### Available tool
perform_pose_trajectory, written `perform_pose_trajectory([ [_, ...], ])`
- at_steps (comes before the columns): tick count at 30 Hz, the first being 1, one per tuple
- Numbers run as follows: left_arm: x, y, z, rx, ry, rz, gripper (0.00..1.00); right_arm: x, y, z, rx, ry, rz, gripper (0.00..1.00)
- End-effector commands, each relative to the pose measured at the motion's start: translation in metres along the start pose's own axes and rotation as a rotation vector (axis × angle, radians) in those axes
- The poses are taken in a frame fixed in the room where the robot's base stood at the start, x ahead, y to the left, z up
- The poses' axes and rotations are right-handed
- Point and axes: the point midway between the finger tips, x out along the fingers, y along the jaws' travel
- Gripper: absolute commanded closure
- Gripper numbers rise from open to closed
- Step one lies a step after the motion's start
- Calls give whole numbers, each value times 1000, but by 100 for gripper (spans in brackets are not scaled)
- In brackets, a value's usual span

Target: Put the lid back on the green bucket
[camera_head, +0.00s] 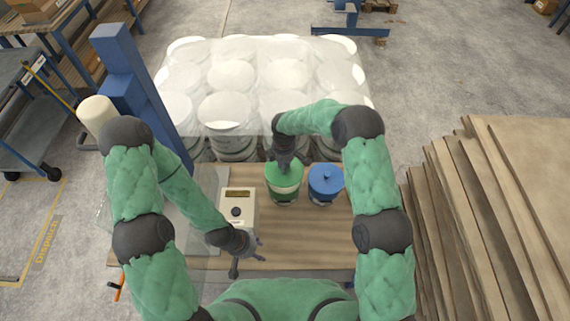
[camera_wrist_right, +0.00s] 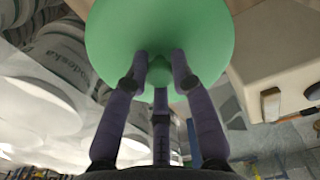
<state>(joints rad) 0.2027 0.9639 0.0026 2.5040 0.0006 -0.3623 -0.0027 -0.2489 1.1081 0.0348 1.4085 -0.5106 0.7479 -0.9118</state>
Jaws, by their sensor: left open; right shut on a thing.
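The green bucket (camera_head: 285,196) stands on the wooden table, left of the blue bucket. My right gripper (camera_head: 284,166) is directly above it, pointing down. In the right wrist view my right gripper (camera_wrist_right: 160,68) has its fingers shut around the knob of the round green lid (camera_wrist_right: 115,35). The lid hides the bucket in that view, and I cannot tell whether it rests on the rim or is slightly above it. My left gripper (camera_head: 256,249) is open and empty, low near the table's front edge, beside the beige device.
The blue bucket (camera_head: 326,186) with a blue lid stands close right of the green one. The beige device (camera_head: 238,210) is to the left. Wrapped white drums (camera_head: 230,75) stand behind the table; stacked boards (camera_head: 500,200) are at the right. The table's front right is clear.

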Motion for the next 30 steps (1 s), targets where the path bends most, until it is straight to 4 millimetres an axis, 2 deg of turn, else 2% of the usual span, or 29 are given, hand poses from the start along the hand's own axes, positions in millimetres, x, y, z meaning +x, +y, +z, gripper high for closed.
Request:
perform_pose_trajectory([
  [13,14,-5,-1,0,1,0,52,36,0,0,1,0,0,100],
  [19,28,-10,-2,0,1,0,52,53,0,0,1,0,0,100],
  [30,32,-11,-2,0,1,0,52,58,0,0,2,0,1,100],
])
